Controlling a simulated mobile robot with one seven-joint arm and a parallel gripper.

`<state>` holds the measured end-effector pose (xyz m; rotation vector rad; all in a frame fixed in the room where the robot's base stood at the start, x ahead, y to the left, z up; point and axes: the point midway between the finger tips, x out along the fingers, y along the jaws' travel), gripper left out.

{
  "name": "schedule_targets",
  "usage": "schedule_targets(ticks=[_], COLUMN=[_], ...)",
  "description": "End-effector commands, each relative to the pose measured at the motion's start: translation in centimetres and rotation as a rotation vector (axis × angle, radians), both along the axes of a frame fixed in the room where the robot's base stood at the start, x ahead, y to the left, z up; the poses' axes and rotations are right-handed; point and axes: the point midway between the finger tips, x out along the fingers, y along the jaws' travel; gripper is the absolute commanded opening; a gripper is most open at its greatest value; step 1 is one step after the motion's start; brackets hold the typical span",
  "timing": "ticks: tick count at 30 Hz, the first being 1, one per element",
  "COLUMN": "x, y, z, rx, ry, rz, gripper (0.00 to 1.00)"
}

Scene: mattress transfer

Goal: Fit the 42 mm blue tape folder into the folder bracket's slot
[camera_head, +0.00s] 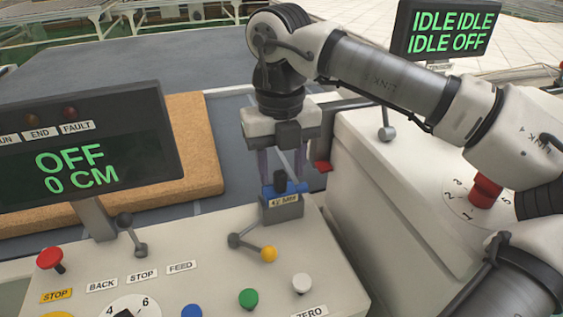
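A small blue part (291,189), which looks like the tape folder, is at the top of a grey block (283,209) with a yellowish label, too small to read surely. The block stands at the back edge of the front console and looks like the folder bracket. A dark piece partly covers the blue part, and I cannot tell how deep it sits in a slot. My gripper (283,168) points down just above and behind the block. Its fingers are spread apart, with nothing visibly clamped between them.
The front console (190,274) carries knobs, buttons and a lever with a yellow ball (268,254). A display reading OFF, 0 CM (80,160) stands left. A white cabinet (365,215) with a red knob is right. A tan mattress (205,150) lies behind the display.

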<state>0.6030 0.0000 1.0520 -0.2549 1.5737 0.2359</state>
Motion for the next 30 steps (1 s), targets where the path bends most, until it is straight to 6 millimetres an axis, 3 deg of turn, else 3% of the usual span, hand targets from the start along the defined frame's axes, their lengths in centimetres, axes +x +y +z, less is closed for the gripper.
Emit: schedule_targets(ticks=[5,11,24,30], x=[0.0,0.1,0.1,0.1], y=[0.1,0.3,1.4,1.9], z=[-0.6,0.2,6.7,8.4], rx=[0.007,0.008,0.0,0.0], ry=[0.007,0.006,-0.006,-0.007], rz=[0.004,0.007,0.015,0.019], gripper=[0.45,0.45,0.45,0.45])
